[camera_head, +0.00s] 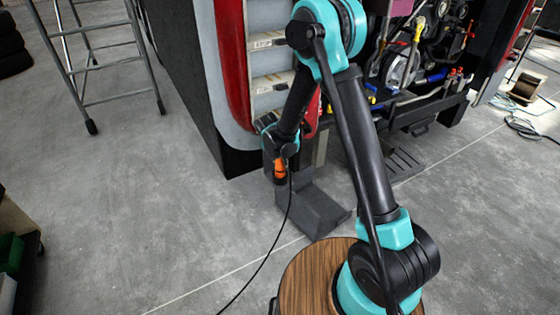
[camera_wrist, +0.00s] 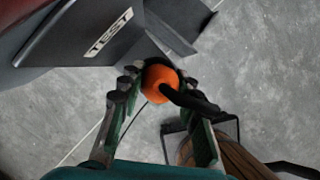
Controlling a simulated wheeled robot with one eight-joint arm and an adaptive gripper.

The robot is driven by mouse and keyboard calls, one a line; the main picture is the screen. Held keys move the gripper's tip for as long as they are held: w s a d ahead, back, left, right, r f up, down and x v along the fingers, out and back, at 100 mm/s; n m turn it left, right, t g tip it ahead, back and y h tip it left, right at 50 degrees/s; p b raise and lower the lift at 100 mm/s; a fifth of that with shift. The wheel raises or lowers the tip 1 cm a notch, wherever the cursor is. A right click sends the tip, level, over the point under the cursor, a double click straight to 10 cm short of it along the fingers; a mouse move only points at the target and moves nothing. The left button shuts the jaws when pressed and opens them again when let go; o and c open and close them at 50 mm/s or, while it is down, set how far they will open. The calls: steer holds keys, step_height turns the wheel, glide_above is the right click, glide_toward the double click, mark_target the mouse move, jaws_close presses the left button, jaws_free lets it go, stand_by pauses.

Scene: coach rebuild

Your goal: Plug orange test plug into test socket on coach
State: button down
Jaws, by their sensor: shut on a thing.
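My gripper (camera_wrist: 160,100) is shut on the orange test plug (camera_wrist: 158,80), with one finger on each side of it. In the head view the plug (camera_head: 280,169) hangs below my wrist, close to the coach's (camera_head: 215,90) rear corner. A black cable runs from the plug down toward the floor. In the wrist view a grey panel with a white TEST label (camera_wrist: 109,33) lies just beyond the plug.
A dark grey angled piece (camera_head: 312,207) is below and right of my gripper. The coach's open engine bay (camera_head: 410,70) is at right.

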steer(key=shift+f, duration=0.8)
steer(key=c, duration=1.3)
jaws_free()
steer(key=shift+c, duration=0.2)
steer(key=shift+r, duration=0.1)
steer(key=v, duration=1.1)
